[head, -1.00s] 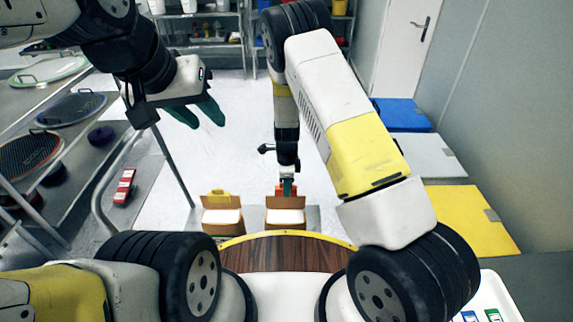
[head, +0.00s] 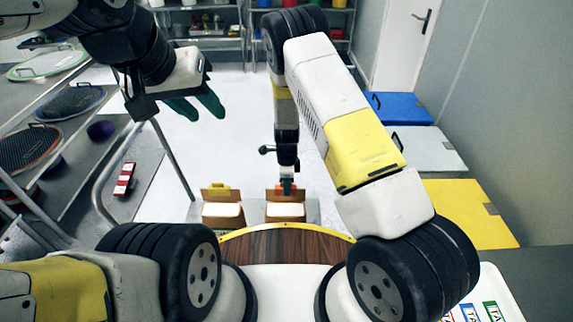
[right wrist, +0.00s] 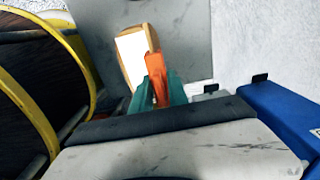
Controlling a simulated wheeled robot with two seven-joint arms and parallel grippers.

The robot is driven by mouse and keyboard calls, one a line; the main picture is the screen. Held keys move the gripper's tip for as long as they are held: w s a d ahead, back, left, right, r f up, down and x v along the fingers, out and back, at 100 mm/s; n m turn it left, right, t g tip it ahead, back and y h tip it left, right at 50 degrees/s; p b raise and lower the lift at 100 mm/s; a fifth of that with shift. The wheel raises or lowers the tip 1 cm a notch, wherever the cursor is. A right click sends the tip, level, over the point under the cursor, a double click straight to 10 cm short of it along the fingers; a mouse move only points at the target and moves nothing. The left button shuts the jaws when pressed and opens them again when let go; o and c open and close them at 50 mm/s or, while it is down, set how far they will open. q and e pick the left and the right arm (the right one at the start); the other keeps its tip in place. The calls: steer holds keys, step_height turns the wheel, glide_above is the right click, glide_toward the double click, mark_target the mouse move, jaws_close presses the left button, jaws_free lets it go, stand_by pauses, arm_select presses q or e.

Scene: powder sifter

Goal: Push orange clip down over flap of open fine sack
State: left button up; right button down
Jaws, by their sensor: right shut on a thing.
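The open brown sack (head: 285,212) with white contents stands on a grey surface, its flap upright at the back. My right gripper (head: 287,186) points down at that flap, shut on the orange clip (head: 280,190). The clip sits at the flap's top edge; how far it reaches over the flap is hidden by the fingers. In the right wrist view the orange clip (right wrist: 157,78) is between the green fingers, against the edge of the sack (right wrist: 133,52). My left gripper (head: 198,106) hangs at upper left, empty, its green fingers apart.
A second open sack (head: 222,214) with a yellow clip (head: 218,187) on its flap stands just left. A round wooden top with a yellow rim (head: 287,228) lies in front. Shelving with sieves (head: 28,148) is at left. Blue, grey and yellow bins (head: 465,212) line the right.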

steer(key=c, duration=1.2)
jaws_free()
step_height(320, 180, up, 8)
steer(key=shift+r, duration=0.1)
steer(key=s+d+r+n+t+y, duration=0.1)
steer(key=s+d+r+n, duration=0.15)
steer(key=r, duration=0.65)
steer(key=s+d+r+n+y, duration=0.1)
steer(key=r+n, duration=0.2)
steer(key=r, duration=0.5)
steer(key=s+d+r+n+t+y, duration=0.1)
steer(key=s+d+r+n, duration=0.15)
steer(key=r, duration=0.65)
steer(key=s+d+r+n+t, duration=0.1)
steer(key=s+d+r+n, duration=0.1)
steer(key=s, duration=0.4)
steer(key=s+d+r+n+t, duration=0.1)
steer(key=s+d+r+n, duration=0.2)
steer(key=s+r+n, duration=0.2)
steer(key=s+d+r+n+t, duration=0.2)
steer(key=s+r+n, duration=0.1)
steer(key=s+r, duration=0.2)
steer(key=shift+s+d+r+n+h, duration=0.15)
steer(key=shift+s+d+h, duration=0.05)
steer(key=shift+s, duration=0.35)
steer(key=shift+s+d+r+n+h, duration=0.15)
steer(key=shift+s+d+h, duration=0.05)
steer(key=shift+s, duration=0.35)
